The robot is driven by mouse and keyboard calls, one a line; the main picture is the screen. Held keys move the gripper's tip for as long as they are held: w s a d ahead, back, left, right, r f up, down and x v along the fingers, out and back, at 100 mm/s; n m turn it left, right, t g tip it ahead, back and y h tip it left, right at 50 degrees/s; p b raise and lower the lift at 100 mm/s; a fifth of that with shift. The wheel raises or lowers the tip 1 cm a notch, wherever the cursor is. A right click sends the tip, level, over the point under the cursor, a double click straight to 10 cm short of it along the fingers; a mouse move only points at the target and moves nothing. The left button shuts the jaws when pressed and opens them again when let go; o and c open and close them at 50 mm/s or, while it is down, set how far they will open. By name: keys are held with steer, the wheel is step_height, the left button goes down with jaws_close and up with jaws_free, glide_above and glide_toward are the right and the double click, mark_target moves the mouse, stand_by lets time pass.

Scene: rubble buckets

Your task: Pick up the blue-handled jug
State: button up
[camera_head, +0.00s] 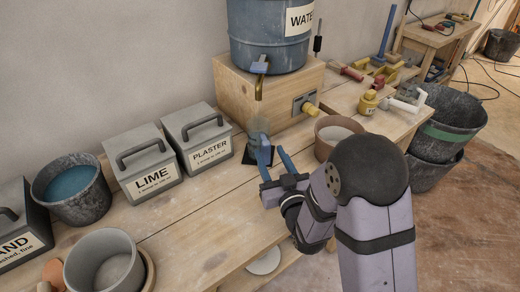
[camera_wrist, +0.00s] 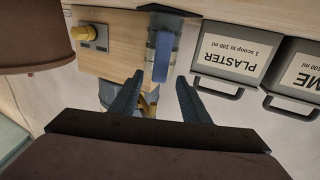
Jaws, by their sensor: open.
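The blue-handled jug (camera_head: 258,128) is a small clear vessel on a dark pad (camera_head: 248,157), below the spout of the water tank. Its blue handle faces my gripper (camera_head: 275,156). My gripper is open and empty, its two blue fingers pointing at the jug. In the wrist view, which is upside down, the handle (camera_wrist: 163,56) shows just beyond the gap between the fingertips (camera_wrist: 160,78). The clear body of the jug is partly hidden behind the handle. I cannot tell how far the fingertips are from the handle.
The water tank (camera_head: 268,35) stands on a wooden box (camera_head: 232,90) behind the jug. The plaster bin (camera_head: 203,140) and lime bin (camera_head: 141,167) are to the left. A tan bucket (camera_head: 322,145) stands close on the right. Bare bench (camera_head: 195,220) lies in front.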

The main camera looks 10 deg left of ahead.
mark_target(267, 149)
steer(key=shift+p+x, duration=0.5)
steer(key=shift+x, duration=2.3)
steer(key=shift+f, duration=0.15)
jaws_close()
